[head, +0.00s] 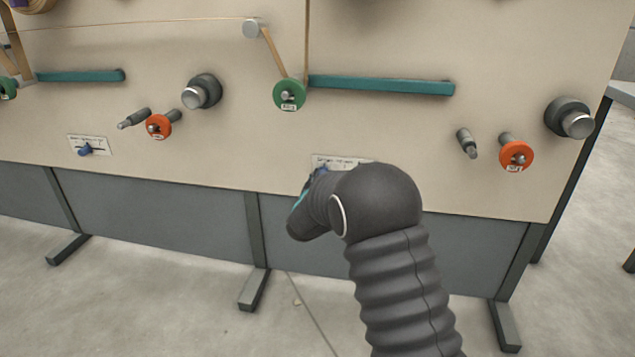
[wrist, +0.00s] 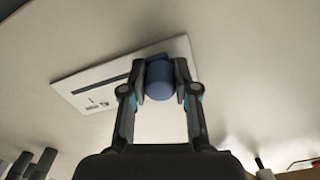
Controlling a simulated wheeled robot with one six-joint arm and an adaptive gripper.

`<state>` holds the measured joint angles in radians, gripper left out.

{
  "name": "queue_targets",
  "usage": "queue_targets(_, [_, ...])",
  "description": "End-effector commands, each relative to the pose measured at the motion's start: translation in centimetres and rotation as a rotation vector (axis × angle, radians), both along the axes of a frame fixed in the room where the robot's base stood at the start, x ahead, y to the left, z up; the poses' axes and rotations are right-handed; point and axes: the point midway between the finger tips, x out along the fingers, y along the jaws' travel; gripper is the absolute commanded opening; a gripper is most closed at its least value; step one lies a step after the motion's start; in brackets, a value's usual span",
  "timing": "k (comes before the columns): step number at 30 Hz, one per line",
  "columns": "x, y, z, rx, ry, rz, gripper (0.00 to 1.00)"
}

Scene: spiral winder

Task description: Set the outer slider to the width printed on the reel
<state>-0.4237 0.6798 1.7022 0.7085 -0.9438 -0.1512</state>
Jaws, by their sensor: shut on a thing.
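A white slider plate (wrist: 95,88) with a dark slot is on the beige panel in the wrist view. Its blue knob (wrist: 160,80) is at the right end of the visible slot there. My gripper (wrist: 163,74) is shut on this knob, one finger on each side. In the head view my arm hides most of this plate (head: 345,159), and only a bit of blue shows beside my gripper (head: 307,192). Another slider plate (head: 102,147) with a blue knob (head: 85,150) is at the left. The print on plates and reel labels is too small to read.
Green reels (head: 289,95) and orange reels (head: 515,155) with white labels are on the panel. Grey pegs (head: 467,143), dark round knobs (head: 201,91) and teal bars (head: 380,85) also stick out. The stand's feet (head: 254,289) reach onto the floor.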

Motion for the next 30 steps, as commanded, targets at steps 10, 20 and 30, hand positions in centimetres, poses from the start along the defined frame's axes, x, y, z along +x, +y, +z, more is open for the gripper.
queue_targets(10, [0.1,0.6,0.3,0.0,-0.006,0.011,0.42])
queue_targets(20, [0.1,0.3,0.2,0.0,-0.003,0.006,0.55])
queue_targets(30, [-3.7,1.0,0.2,-0.001,-0.002,0.01,0.55])
